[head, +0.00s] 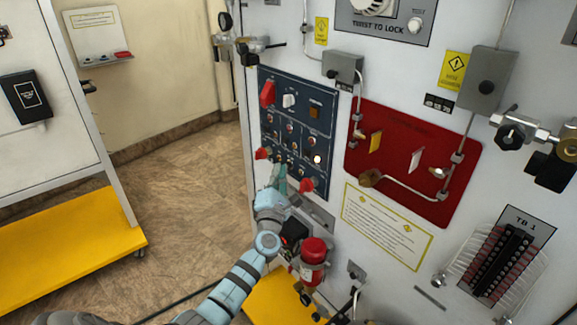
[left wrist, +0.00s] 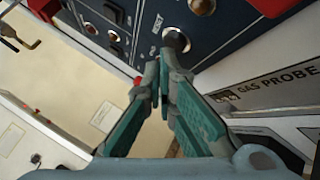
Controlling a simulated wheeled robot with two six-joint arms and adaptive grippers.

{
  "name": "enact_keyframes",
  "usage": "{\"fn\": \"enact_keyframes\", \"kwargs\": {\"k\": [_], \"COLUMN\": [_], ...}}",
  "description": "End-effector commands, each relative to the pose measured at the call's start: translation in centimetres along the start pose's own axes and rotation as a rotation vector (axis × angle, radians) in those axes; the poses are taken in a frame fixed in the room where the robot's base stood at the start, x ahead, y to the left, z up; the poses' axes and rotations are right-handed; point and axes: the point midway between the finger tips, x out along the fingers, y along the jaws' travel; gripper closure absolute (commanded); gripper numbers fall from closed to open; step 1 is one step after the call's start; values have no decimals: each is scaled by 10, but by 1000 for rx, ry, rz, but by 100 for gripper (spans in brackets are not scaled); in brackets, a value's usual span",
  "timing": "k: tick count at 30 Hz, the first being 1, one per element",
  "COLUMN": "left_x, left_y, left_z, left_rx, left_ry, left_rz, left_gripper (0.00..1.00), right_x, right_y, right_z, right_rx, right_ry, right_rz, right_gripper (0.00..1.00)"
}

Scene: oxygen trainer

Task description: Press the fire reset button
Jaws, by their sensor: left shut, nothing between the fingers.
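A dark blue control panel (head: 326,160) with knobs, lamps and small buttons is on the white wall unit. My left gripper (head: 278,172) is at the panel's lower part; its fingers are shut with nothing between them. My right gripper is not in view.
Red knobs (head: 307,186) stick out at the panel's lower edge, close to my left gripper. A red cylinder (head: 313,252) stands below. A red plate (head: 400,130) with pipes is to the right. Open floor (head: 190,180) lies left of the unit.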

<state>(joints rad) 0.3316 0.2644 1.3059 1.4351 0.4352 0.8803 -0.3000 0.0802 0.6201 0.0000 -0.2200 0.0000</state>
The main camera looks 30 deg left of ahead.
Motion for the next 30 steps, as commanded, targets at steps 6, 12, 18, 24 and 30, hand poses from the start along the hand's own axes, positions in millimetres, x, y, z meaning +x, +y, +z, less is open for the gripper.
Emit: {"fn": "enact_keyframes", "kwargs": {"k": [6,12,18,24,30], "left_x": [1,3,5,6,5], "left_y": [-1,-2,-3,-4,-4], "left_z": [1,2,4,4,4], "left_rx": [0,0,0,0,0], "left_ry": [0,0,0,0,0], "left_rz": [0,0,1,0,0], "left_gripper": [100,100,100,100,100], "right_x": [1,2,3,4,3], "right_y": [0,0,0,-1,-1], "right_z": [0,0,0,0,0], "right_rx": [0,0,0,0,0], "right_ry": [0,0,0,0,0], "right_rz": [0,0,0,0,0], "right_gripper": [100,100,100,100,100]}}
